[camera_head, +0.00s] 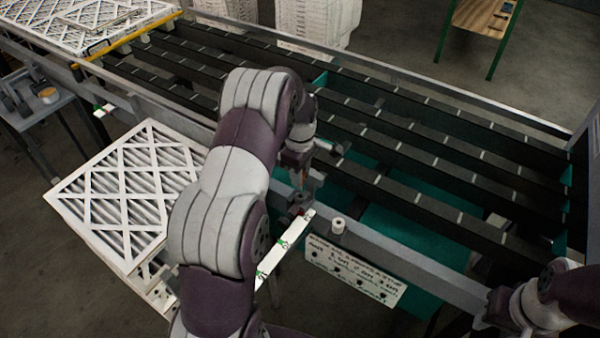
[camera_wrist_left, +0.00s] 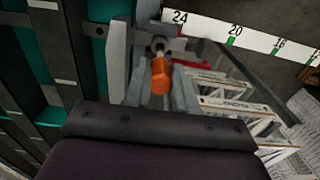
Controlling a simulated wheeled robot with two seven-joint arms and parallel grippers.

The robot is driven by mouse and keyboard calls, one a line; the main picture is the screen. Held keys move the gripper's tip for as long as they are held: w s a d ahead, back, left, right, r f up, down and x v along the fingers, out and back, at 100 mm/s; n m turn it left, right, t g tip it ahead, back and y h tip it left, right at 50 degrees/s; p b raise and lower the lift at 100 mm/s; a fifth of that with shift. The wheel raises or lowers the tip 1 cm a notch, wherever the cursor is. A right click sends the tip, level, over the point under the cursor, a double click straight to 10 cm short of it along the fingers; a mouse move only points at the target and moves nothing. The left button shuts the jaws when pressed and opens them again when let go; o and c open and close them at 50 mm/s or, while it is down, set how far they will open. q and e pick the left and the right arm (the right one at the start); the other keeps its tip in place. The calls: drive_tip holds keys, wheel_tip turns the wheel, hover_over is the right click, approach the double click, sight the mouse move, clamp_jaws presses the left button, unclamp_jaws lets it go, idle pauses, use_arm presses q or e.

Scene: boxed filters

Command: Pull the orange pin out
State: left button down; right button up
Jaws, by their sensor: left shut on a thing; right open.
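The orange pin (camera_wrist_left: 160,75) shows in the left wrist view, in front of a grey metal bracket by the end of a white measuring strip (camera_wrist_left: 208,31). My left gripper (camera_wrist_left: 160,88) is shut on the pin, with its fingers at either side. In the head view my left gripper (camera_head: 302,188) is at the near rail of the conveyor, and my arm hides most of the pin there. My right gripper (camera_head: 486,316) is at the lower right of the head view, open and away from the pin.
The conveyor (camera_head: 420,165) with dark rails runs across the scene. A white sign panel (camera_head: 352,270) hangs on its near side, with a small white roll (camera_head: 338,225) above. White-framed filters (camera_head: 135,190) are stacked at the left. More filters (camera_head: 85,22) lie at the far left.

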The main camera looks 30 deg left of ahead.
use_arm(q)
wheel_tip(320, 180, up, 9)
drive_tip(key=p, duration=0.7)
idle(0.4)
